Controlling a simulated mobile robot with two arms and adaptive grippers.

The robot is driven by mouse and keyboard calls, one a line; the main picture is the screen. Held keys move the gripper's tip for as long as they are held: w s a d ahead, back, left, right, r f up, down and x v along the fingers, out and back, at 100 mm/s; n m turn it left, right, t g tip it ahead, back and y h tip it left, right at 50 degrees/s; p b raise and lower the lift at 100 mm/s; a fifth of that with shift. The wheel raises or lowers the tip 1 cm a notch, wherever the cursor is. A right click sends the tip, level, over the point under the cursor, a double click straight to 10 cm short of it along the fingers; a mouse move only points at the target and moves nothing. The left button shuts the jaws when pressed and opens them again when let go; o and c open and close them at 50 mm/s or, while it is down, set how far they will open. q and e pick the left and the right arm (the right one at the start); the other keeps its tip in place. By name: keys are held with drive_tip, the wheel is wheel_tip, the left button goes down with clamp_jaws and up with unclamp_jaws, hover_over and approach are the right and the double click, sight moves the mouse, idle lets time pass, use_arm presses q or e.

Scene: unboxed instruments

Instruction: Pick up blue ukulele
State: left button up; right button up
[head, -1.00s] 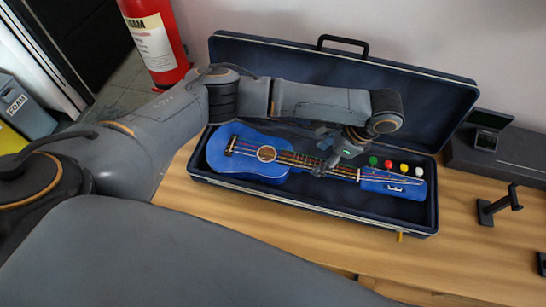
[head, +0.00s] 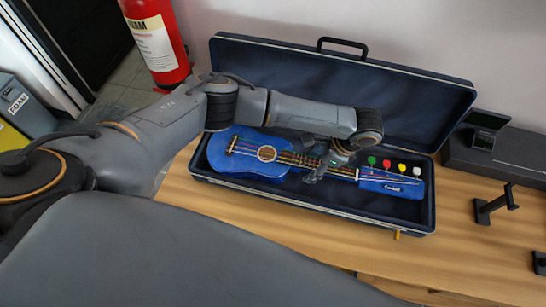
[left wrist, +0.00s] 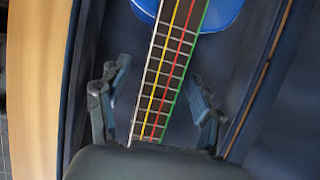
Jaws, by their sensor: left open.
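The blue ukulele (head: 248,153) lies in an open dark blue case (head: 310,205) on the wooden table. Its body is at the left, and its headstock with red, green, yellow and white pegs is at the right. My left gripper (head: 314,174) is over the neck. In the left wrist view, the open fingers of the left gripper (left wrist: 153,110) stand on either side of the fretted neck (left wrist: 170,70) with its coloured strings, with a gap on both sides. Part of the neck is hidden by the gripper. My right gripper is not in view.
The case lid stands open behind the ukulele. A small black stand (head: 495,205) and a dark box (head: 495,155) are on the table at the right. A red fire extinguisher (head: 155,45) is at the back left. The table front (head: 290,235) is clear.

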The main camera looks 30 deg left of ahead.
use_arm(q)
drive_tip(key=shift+f, duration=0.15)
drive_tip(key=c, duration=1.3)
